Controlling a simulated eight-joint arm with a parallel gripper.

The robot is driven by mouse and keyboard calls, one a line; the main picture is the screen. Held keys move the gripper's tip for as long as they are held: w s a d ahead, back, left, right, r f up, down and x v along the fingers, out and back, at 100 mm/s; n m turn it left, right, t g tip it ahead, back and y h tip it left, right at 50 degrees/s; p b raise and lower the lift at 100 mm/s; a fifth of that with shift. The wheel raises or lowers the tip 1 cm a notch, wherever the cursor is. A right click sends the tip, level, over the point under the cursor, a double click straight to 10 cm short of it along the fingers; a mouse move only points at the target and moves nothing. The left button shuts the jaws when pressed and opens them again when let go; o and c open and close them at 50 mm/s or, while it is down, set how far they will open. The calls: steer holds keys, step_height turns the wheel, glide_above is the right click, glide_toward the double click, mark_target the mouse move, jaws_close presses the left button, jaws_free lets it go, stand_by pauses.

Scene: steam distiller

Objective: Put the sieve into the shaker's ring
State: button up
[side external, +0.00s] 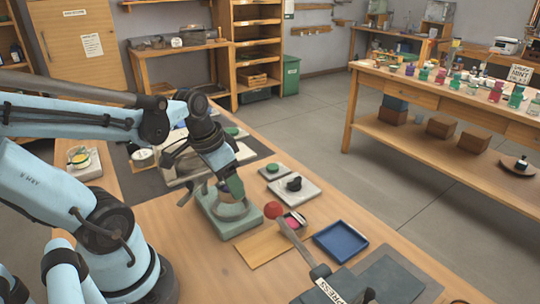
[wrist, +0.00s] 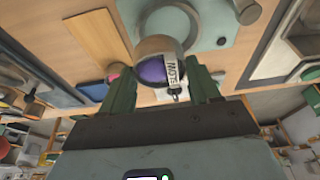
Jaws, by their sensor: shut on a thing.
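The sieve (wrist: 145,48) is a round metal cup with purple inside and a white label, partly readable. My gripper (wrist: 161,70) has its green fingers closed on either side of it. In the side view my gripper (side external: 228,193) points down over the shaker (side external: 222,228), which has a pale green base. A grey rounded shape, low under the fingers, may be the sieve or the ring. In the wrist view the shaker's pale teal base (wrist: 222,35) lies beyond the sieve, with a grey ring (wrist: 178,8) partly hidden. I cannot tell whether sieve and ring touch.
A wooden board (side external: 252,250), a blue tray (side external: 340,242) and a press lever with a red knob (side external: 273,210) are to the right. A pale slab with a black knob (side external: 293,187) is behind them.

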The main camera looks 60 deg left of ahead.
mark_target(223, 185)
steer(key=shift+w+a+f, duration=0.1)
steer(key=shift+a+f, duration=0.4)
steer(key=shift+a, duration=0.3)
steer(key=shift+f, duration=2)
steer(key=shift+f, duration=0.15)
steer(key=o, duration=1.1)
steer(key=shift+v, duration=6.05)
steer(key=shift+w+d+f+t, duration=0.35)
steer(key=shift+w+d+t, duration=0.3)
steer(key=shift+w+d, duration=0.8)
steer(key=shift+w+d+f+t, duration=0.35)
steer(key=shift+w+d+t, duration=0.25)
steer(key=shift+w+d, duration=0.8)
steer(key=shift+w+d+f+t, duration=0.4)
steer(key=shift+w+d+t, duration=0.4)
steer(key=shift+d, duration=1.1)
